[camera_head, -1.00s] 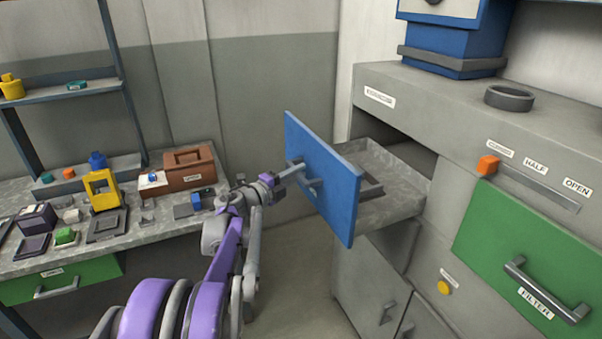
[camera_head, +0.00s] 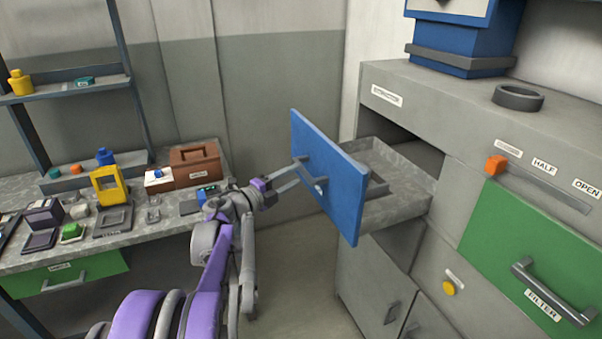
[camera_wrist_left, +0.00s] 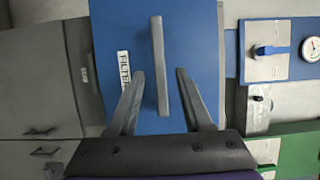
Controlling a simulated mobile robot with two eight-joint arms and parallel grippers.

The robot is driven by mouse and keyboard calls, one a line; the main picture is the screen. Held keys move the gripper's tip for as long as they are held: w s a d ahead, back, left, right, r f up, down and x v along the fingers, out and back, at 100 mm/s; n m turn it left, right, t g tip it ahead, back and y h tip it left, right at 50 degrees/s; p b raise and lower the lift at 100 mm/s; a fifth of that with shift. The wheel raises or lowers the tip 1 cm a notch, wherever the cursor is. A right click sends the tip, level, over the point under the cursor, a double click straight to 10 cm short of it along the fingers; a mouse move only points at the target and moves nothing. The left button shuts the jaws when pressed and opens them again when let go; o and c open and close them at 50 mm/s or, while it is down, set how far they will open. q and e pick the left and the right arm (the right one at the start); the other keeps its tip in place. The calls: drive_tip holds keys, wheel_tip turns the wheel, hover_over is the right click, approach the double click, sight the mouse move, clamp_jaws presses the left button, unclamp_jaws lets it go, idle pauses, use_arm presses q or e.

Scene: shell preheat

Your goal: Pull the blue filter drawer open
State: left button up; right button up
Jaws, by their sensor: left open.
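The blue filter drawer (camera_head: 328,178) stands pulled out of the grey cabinet, its open tray (camera_head: 405,190) showing behind the blue front. Its grey bar handle (camera_head: 311,175) is on the front; in the left wrist view the handle (camera_wrist_left: 160,65) runs lengthwise beside the FILTER label (camera_wrist_left: 124,70). My left gripper (camera_head: 298,174) is open in front of the handle. In the left wrist view its fingers (camera_wrist_left: 158,90) are spread on either side of the handle's near end, with gaps on both sides. My right gripper is not in view.
A green drawer front (camera_head: 530,250) labelled FILTER is at the right, below an orange slider (camera_head: 496,165). A grey ring (camera_head: 518,97) lies on the cabinet top. The workbench (camera_head: 150,223) at left holds a brown box (camera_head: 195,165) and several small items. Floor between is clear.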

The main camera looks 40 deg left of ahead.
use_arm(q)
drive_tip(key=s, duration=0.6)
drive_tip(key=shift+s, duration=0.15)
